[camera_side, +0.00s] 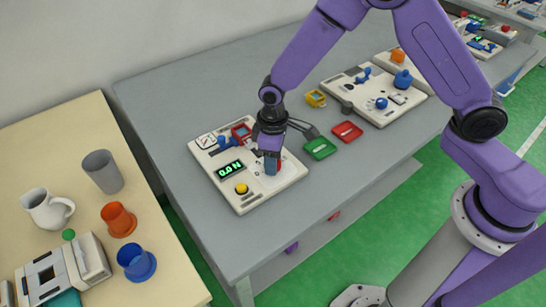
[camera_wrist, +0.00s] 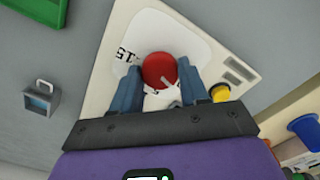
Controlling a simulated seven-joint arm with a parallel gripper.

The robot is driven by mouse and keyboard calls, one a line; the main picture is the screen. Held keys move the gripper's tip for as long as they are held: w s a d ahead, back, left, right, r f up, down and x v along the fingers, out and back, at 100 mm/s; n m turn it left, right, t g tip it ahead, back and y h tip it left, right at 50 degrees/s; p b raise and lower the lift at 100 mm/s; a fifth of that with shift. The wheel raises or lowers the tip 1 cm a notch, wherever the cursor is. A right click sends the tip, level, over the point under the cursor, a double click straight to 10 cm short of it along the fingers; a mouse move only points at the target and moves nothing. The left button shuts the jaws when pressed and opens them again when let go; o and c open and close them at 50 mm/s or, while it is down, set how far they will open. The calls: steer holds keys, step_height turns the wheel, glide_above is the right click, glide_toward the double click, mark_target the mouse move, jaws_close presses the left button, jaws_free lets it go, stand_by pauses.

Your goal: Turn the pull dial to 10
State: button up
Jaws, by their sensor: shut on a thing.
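The pull dial is a round red knob (camera_wrist: 159,70) on a white plate with printed marks, partly showing "ST", in the wrist view. My gripper (camera_side: 271,166) points down over the right part of the white panel (camera_side: 245,207). Its two blue fingers (camera_wrist: 161,78) sit on either side of the red knob and are shut on it. A black display (camera_side: 229,169) on the panel shows green characters that seem to read 0.0 N. The dial's pointer and scale are mostly hidden.
A yellow button (camera_side: 241,188) sits on the panel near the display. A gauge (camera_side: 206,141) and a blue lever (camera_side: 226,142) are at its back. Green (camera_side: 320,148) and red (camera_side: 347,131) trays lie to the right. Another panel (camera_side: 378,115) stands beyond.

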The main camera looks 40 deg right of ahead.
steer(key=m, duration=1.4)
steer(key=shift+m, duration=0.4)
steer(key=m, duration=0.4)
steer(key=shift+m, duration=0.3)
steer(key=o, duration=1)
steer(key=shift+o, duration=0.2)
